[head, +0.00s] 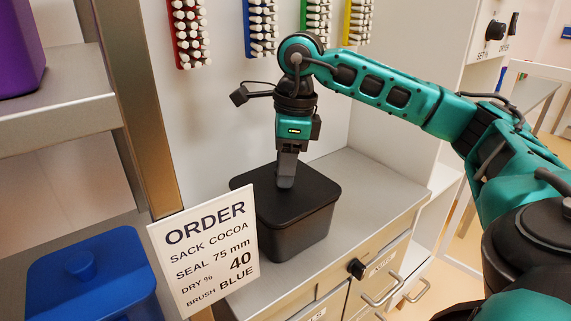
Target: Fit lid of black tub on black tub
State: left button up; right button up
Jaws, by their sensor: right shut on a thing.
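The black tub (297,236) stands on the grey counter in the middle of the view. Its black lid (305,196) lies flat over the top of the tub, rim roughly in line with the tub's walls. I cannot tell whether the lid is pressed fully down. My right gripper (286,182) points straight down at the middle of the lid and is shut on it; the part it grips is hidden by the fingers. My left gripper is not in view.
An order sign (205,258) stands in front of the tub's left side. A blue lidded tub (95,285) is at lower left, and a purple container (20,45) sits on a shelf. Brushes on coloured racks (262,28) hang behind. The counter (375,195) right of the tub is clear.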

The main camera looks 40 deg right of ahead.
jog(key=o, duration=1.1)
jog(key=shift+o, duration=0.2)
notch_tip(320, 180, up, 13)
jog(key=s+d+p, duration=0.1)
jog(key=p, duration=0.2)
jog(key=shift+p, duration=0.3)
jog(key=shift+s+d+f, duration=0.1)
jog(key=shift+f, duration=0.05)
